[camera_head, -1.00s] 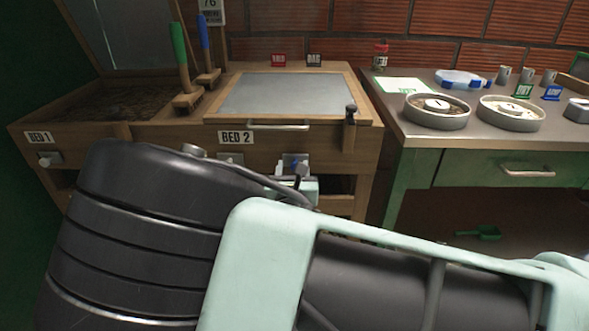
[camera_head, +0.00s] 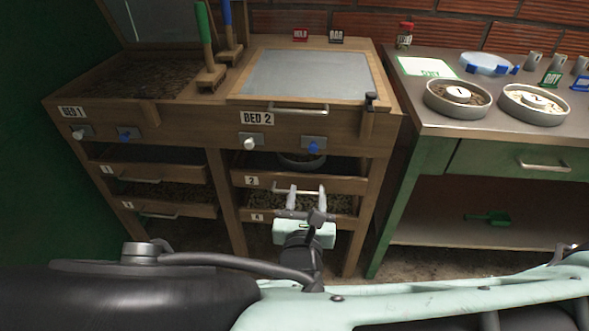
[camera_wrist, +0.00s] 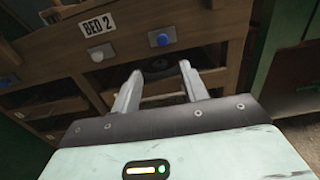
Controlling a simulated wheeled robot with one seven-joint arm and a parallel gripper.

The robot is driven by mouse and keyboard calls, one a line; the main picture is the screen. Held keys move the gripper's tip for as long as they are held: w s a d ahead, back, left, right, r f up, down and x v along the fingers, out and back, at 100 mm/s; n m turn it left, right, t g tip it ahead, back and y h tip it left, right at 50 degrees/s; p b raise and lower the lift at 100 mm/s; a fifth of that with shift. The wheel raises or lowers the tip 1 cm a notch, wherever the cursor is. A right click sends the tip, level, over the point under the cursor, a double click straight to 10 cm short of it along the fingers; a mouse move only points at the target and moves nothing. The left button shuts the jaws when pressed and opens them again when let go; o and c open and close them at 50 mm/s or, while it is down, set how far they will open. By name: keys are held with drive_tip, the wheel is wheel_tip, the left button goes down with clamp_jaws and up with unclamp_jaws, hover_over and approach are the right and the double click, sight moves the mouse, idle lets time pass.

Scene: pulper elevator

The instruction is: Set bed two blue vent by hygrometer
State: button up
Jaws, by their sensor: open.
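Bed 2 is a wooden bed box with a "BED 2" label (camera_head: 257,118) and a closed grey lid. On its front are a white knob (camera_head: 249,143) and, to its right, the blue vent knob (camera_head: 313,147) on a metal plate. The blue knob also shows in the wrist view (camera_wrist: 162,38), ahead of and above the fingers. My gripper (camera_head: 307,197) is open and empty, below the blue knob in front of the lower drawers, apart from it.
Bed 1 (camera_head: 150,112) has its own white and blue knobs at left. Drawers with bar handles (camera_head: 297,190) sit below bed 2. A green-and-steel bench (camera_head: 430,122) with trays stands at right.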

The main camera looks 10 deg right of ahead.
drive_tip(key=shift+v, duration=1.05)
drive_tip(key=s+d+r+m+g+h+p, duration=0.5)
drive_tip(key=s+d+r+m+g, duration=0.4)
drive_tip(key=m+g, duration=0.55)
drive_tip(key=s+a+r+m+g+y+p, duration=0.1)
drive_tip(key=s+a+r+m+y+p, duration=0.2)
drive_tip(key=r, duration=0.5)
drive_tip(key=s+a+r+m+g+y+p, duration=0.1)
drive_tip(key=s+a+r+m+y+p, duration=0.2)
drive_tip(key=r+m+y, duration=0.4)
drive_tip(key=shift+s+a+r+g+y+p, duration=0.2)
drive_tip(key=shift+s+r+g+y+p, duration=0.3)
drive_tip(key=shift+s, duration=0.65)
drive_tip(key=shift+r, duration=0.15)
